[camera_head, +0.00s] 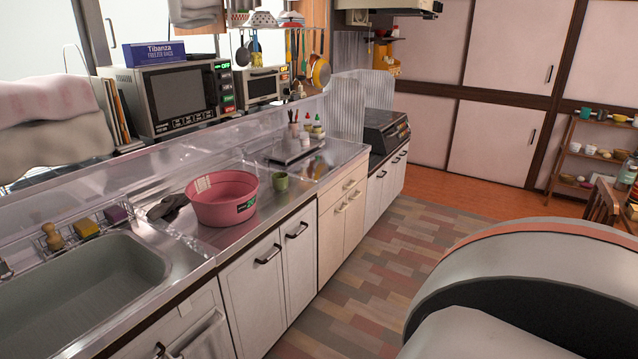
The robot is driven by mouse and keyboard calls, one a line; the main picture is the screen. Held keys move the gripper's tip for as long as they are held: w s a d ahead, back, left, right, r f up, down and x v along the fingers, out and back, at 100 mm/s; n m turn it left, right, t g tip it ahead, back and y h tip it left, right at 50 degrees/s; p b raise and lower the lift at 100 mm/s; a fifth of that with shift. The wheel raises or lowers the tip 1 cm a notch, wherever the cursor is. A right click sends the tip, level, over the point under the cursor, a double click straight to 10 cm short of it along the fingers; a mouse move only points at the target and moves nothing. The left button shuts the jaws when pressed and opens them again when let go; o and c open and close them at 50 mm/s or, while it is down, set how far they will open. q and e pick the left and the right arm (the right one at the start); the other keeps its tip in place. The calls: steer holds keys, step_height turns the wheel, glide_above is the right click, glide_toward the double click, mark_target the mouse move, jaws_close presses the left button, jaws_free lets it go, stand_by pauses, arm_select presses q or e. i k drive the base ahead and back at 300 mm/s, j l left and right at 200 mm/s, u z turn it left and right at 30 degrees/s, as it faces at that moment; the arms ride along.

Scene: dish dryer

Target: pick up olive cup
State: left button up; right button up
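The olive cup (280,181) is a small green cup standing upright on the metal counter. It is just right of a pink tub (222,199), close to the counter's front edge. A narrow strip of counter seems to lie between the cup and the tub. Neither of my grippers shows in the head view, so I cannot see whether they are open or shut. A large pale rounded part at the lower right appears to be my own body.
A dark grey object (168,207) lies left of the tub. The sink (85,280) is at the lower left, with a wire rack (75,235) behind it. A microwave (175,95) stands on the back ledge. Behind the cup are bottles (317,128). The floor (385,270) right of the cabinets is clear.

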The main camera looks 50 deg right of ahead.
mark_target(280, 183)
steer(key=z, duration=1.35)
steer(key=i+l, duration=0.25)
steer(key=i+l+u, duration=0.1)
steer(key=i+l, duration=0.15)
steer(key=l, duration=0.2)
steer(key=i+l, duration=0.25)
steer(key=i+l+u, duration=0.15)
steer(key=l, duration=0.3)
steer(key=i+l, duration=0.35)
steer(key=i+l+u, duration=0.1)
steer(key=l, duration=0.3)
steer(key=i+l, duration=0.35)
steer(key=l+u, duration=0.05)
